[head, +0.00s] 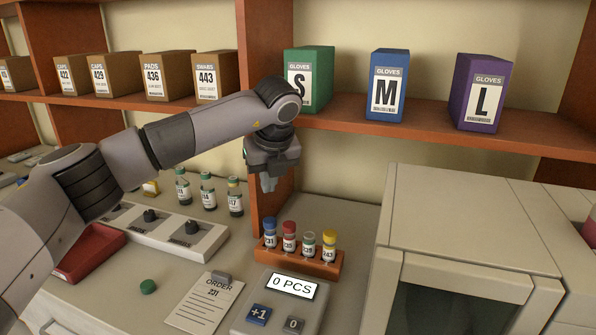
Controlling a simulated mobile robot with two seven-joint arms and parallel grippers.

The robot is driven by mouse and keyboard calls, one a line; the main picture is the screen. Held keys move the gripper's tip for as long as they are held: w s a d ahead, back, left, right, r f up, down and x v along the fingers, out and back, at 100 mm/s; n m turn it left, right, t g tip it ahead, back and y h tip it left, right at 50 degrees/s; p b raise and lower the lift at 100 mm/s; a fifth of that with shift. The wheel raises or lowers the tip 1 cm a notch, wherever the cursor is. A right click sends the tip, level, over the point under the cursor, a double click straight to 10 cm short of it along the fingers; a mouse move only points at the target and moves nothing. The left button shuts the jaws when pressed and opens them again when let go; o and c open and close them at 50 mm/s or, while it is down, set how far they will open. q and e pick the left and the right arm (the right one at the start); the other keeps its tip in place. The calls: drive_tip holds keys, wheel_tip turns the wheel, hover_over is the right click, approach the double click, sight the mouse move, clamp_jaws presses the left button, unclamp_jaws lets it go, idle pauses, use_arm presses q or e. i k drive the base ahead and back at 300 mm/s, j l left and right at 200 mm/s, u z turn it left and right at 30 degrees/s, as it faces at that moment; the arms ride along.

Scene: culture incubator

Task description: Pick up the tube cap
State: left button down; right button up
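A small round green cap (148,287) lies on the counter at the lower left, beside the order sheet. An orange rack (298,259) at the middle holds tubes: a blue-capped one (270,233), a red-capped one (289,238), a yellow-capped one (329,246), and one with a greenish top (308,244) that looks different from the others. My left gripper (268,184) hangs fingers down above and behind the rack, well up and right of the green cap. It seems to hold nothing; its finger gap is too small to judge. My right gripper is out of view.
A counter device reading 0 PCS (290,287) stands before the rack. An order sheet (204,303), a knobbed panel (150,230), a red tray (92,252) and several vials (207,190) are to the left. A large pale cabinet (455,240) fills the right. Shelves with boxes are behind.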

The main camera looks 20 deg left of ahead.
sight(148, 287)
drive_tip(key=k, duration=1)
